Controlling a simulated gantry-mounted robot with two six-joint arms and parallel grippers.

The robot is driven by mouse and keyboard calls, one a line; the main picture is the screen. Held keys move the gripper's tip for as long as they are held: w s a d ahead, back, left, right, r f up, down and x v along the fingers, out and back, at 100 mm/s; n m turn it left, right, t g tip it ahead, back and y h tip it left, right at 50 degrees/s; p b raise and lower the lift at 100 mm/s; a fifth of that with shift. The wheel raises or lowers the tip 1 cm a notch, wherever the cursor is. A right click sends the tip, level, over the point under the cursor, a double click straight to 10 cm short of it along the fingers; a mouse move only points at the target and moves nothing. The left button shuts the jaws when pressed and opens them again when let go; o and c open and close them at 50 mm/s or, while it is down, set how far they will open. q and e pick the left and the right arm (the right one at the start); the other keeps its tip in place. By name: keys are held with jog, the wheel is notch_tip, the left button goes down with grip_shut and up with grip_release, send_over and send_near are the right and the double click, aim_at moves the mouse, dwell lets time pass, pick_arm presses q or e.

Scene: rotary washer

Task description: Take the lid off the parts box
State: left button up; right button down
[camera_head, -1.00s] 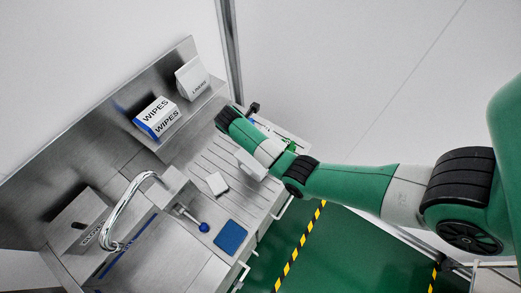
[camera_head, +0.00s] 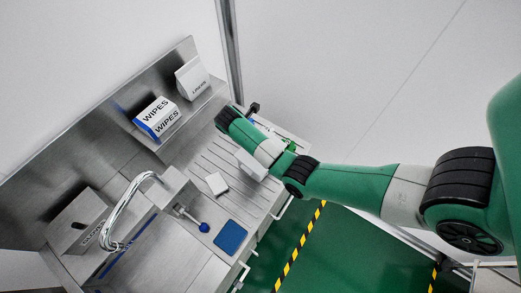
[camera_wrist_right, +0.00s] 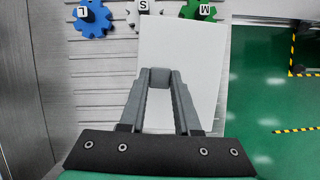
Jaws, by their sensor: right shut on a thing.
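In the right wrist view, a flat white rectangular lid (camera_wrist_right: 205,65) lies below my right gripper (camera_wrist_right: 160,76). The fingers are closed on a small grey block (camera_wrist_right: 160,84) that looks like the lid's knob. Whether the lid touches its box or hangs above it cannot be told. In the head view, my right arm reaches in from the right over the ribbed counter and hides the fingertips. Part of a white box or lid (camera_head: 250,164) shows beside the forearm. My left gripper is in neither view.
Blue (camera_wrist_right: 93,18), whitish (camera_wrist_right: 146,8) and green (camera_wrist_right: 198,10) lettered gears lie beyond the lid. The counter also holds a small white block (camera_head: 217,183), a blue pad (camera_head: 230,237), a faucet (camera_head: 118,210) and a wipes box (camera_head: 157,118) on the back shelf.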

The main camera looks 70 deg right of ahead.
jog(key=shift+r, duration=0.15)
dwell(0.5)
jog(key=shift+r, duration=0.3)
jog(key=r, duration=0.1)
jog(key=a+r+p, duration=0.1)
jog(key=r, duration=0.2)
jog(key=shift+s+a+r+p, duration=0.15)
jog(key=shift+s+r+p, duration=0.1)
jog(key=shift+p, duration=0.1)
jog(key=s+a+r+p, duration=0.6)
jog(key=a+p, duration=0.5)
jog(key=p, duration=0.3)
jog(key=shift+r, duration=0.8)
